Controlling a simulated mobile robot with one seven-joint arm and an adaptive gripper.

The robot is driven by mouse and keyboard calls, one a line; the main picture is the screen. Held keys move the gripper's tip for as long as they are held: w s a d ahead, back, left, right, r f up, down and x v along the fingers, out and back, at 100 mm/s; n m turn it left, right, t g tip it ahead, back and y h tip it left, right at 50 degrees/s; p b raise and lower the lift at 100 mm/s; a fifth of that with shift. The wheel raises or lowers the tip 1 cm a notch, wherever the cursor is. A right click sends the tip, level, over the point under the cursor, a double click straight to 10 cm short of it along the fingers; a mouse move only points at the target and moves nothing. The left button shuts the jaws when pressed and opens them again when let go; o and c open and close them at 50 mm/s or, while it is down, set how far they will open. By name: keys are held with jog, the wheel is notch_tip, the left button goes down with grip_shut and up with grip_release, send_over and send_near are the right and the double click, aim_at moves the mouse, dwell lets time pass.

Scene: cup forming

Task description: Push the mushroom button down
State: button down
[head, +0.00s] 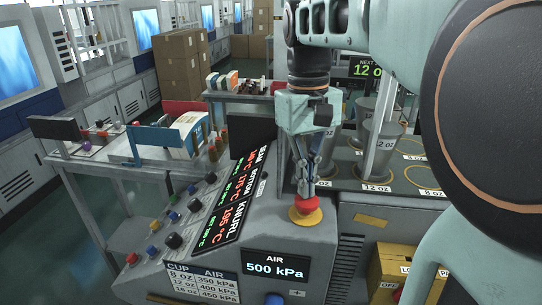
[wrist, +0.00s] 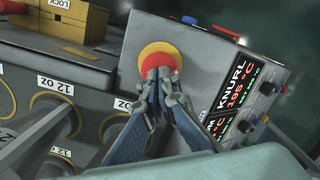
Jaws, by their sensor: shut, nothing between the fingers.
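The red mushroom button (head: 306,204) sits on a yellow round base (head: 306,217) on the grey control console, right of the sloped display panel. In the wrist view the red button (wrist: 157,58) shows with its yellow ring around it. My gripper (head: 307,193) points down, directly over the button. Its fingers are shut and empty. In the wrist view the fingertips (wrist: 160,73) overlap the near part of the red cap. They look to be at or very near its top, but I cannot tell whether they touch. The fingers hide part of the button.
The sloped display (head: 232,200) and several small knobs lie to the left. An air readout (head: 275,266) showing 500 kPa is on the console front. Grey cups (head: 381,140) stand in a labelled rack to the right.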

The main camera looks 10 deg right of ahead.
jog(key=shift+r, duration=0.1)
jog(key=w+p, duration=0.1)
jog(key=r+p, duration=0.1)
jog(key=p, duration=0.1)
jog(key=shift+w+a+r, duration=0.2)
jog(key=shift+w+r, duration=0.1)
jog(key=shift+w, duration=0.1)
jog(key=shift+w+r, duration=0.1)
jog(key=shift+a, duration=0.1)
jog(key=shift+r, duration=0.4)
notch_tip(320, 180, up, 6)
jog(key=shift+r, duration=0.2)
